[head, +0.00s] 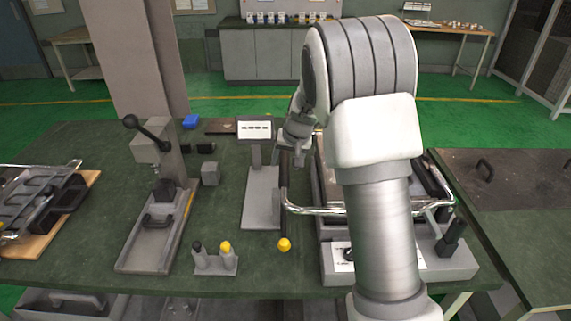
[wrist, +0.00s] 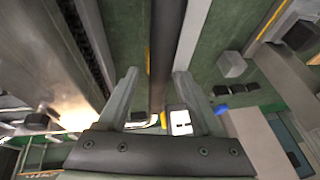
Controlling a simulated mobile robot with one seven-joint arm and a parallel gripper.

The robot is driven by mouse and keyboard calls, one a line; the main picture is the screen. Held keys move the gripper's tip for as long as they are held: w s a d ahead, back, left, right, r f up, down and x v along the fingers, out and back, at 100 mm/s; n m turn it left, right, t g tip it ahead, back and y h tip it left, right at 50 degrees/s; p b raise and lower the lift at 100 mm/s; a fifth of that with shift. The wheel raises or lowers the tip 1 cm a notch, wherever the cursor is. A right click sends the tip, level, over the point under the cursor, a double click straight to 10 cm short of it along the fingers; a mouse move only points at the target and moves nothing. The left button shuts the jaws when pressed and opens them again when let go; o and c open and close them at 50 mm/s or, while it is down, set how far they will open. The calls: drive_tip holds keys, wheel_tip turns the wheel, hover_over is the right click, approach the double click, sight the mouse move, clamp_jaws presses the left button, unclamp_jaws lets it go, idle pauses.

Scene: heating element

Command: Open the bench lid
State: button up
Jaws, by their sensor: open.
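My gripper (head: 299,152) is in the head view at the left side of a grey machine, partly hidden by my own arm. In the wrist view my gripper (wrist: 157,75) is open, with a dark round bar (wrist: 167,40) running between its two fingers. I cannot tell whether the fingers touch it. A bent chrome rail (head: 312,210) crosses the front of the machine (head: 338,262). A flat brown panel with a black handle (head: 486,168) lies on the bench at the right. I cannot tell which of these is the bench lid. My arm hides much of the machine.
A grey stand with a small sign (head: 255,129) is just left of my gripper. A lever press (head: 150,147), a block with two knobs (head: 215,262) and a yellow knob (head: 284,244) stand on the green bench (head: 80,225). A black upright grip (head: 450,238) is at the machine's right.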

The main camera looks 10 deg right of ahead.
drive_tip(key=shift+w+f, duration=0.25)
drive_tip(key=shift+f, duration=0.3)
clamp_jaws()
idle(1.1)
